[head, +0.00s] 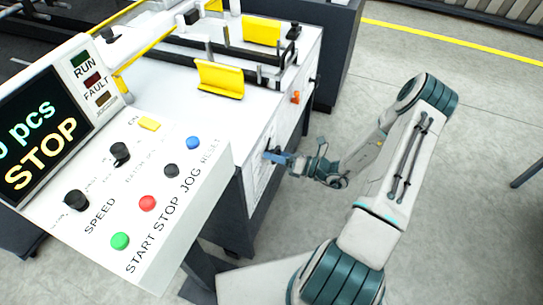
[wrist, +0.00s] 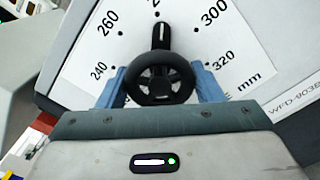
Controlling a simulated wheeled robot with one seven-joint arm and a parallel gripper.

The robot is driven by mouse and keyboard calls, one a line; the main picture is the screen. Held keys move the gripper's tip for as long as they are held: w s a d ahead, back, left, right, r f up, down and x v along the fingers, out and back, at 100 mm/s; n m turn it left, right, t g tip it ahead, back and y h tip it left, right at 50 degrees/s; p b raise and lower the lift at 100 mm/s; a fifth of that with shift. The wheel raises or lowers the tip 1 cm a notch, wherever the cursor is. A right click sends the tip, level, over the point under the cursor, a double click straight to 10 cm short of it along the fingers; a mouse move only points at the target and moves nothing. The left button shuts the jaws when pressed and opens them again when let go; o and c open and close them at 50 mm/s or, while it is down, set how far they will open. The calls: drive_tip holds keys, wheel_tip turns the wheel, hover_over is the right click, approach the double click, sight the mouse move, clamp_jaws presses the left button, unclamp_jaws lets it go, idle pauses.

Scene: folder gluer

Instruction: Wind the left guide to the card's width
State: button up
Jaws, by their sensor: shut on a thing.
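In the wrist view a black round handwheel (wrist: 161,78) sits on a white dial plate (wrist: 185,25) with a millimetre scale from 240 to 320. A black pointer (wrist: 161,36) above the wheel points between 260 and 300; the figure there is hidden. My gripper (wrist: 161,88) has its two blue fingers on either side of the wheel, shut on it. In the head view my gripper (head: 272,156) is at the machine's right side panel, and the wheel is hidden there. Yellow guides (head: 219,78) stand on the white machine bed; I cannot tell which is the left guide.
The control panel (head: 180,190) with coloured buttons and knobs stands at the front left. Its display (head: 40,135) reads STOP. An orange part (head: 295,97) is on the side panel near my gripper. Clear floor (head: 480,110) lies to the right of my arm.

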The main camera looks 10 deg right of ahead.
drive_tip(key=n, duration=0.3)
drive_tip(key=n+b, duration=0.1)
drive_tip(key=shift+d+f+n, duration=0.25)
drive_tip(key=shift+d+n, duration=0.05)
drive_tip(key=n+b, duration=0.2)
drive_tip(key=n, duration=0.3)
drive_tip(key=n+b, duration=0.3)
drive_tip(key=n, duration=0.2)
drive_tip(key=shift+w+d+n+b, duration=0.1)
drive_tip(key=shift+n+b, duration=0.2)
drive_tip(key=shift+n, duration=0.1)
drive_tip(key=shift+r+n+b, duration=0.1)
drive_tip(key=shift+n+b, duration=1)
drive_tip(key=shift+n, duration=0.7)
